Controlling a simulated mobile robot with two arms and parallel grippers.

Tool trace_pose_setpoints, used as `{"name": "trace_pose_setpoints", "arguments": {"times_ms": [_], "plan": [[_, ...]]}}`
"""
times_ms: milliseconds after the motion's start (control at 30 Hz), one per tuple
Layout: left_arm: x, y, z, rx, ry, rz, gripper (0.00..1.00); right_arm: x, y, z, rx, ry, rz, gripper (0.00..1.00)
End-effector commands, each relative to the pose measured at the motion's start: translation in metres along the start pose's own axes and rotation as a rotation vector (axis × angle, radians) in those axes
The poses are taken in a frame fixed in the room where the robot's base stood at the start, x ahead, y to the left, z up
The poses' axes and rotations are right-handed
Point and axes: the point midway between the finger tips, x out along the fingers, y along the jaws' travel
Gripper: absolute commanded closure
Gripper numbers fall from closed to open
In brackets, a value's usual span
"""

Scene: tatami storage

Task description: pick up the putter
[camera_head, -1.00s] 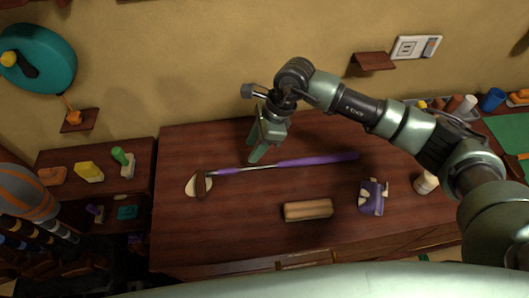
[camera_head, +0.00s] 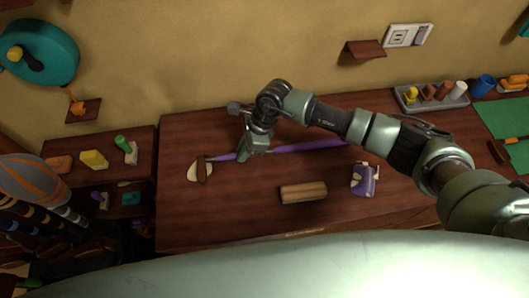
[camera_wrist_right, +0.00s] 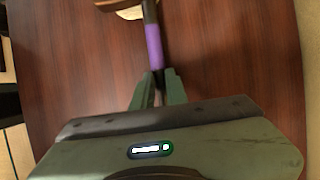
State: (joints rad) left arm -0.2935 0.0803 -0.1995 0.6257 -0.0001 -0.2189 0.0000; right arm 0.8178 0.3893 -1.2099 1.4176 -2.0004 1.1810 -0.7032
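The putter (camera_head: 305,148) lies across the brown table, with its cream-and-brown head (camera_head: 201,172) at the left and its purple grip running right. My right gripper (camera_head: 245,157) is down at the shaft, a little right of the head. In the right wrist view, the two green fingers (camera_wrist_right: 158,78) are close together on the shaft, just below a purple band (camera_wrist_right: 154,45). They look shut on it. The putter head is partly cut off at the top of that view. The putter still appears to lie at the tabletop. My left gripper is not in view.
A wooden block (camera_head: 303,192) and a purple-and-white object (camera_head: 364,180) lie in front of the putter. A grey tray with small items (camera_head: 432,98) and a blue cup (camera_head: 482,86) stand at the right.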

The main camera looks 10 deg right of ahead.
Motion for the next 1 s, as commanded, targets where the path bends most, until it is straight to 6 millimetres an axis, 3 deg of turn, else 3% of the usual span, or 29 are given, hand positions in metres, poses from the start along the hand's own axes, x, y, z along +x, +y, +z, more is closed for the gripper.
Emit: {"name": "trace_pose_setpoints", "arguments": {"times_ms": [200, 567, 767, 1000], "plan": [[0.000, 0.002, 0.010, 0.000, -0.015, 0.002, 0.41, -0.001, -0.001, 0.001, -0.001, -0.001, -0.002, 1.00], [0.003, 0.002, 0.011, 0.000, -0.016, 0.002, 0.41, -0.010, -0.002, 0.004, -0.001, -0.003, -0.004, 1.00], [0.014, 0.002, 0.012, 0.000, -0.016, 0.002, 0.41, -0.041, -0.003, 0.018, -0.005, -0.004, -0.007, 1.00], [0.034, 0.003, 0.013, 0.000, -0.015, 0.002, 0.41, -0.101, -0.002, 0.042, -0.006, -0.003, -0.008, 1.00]]}}
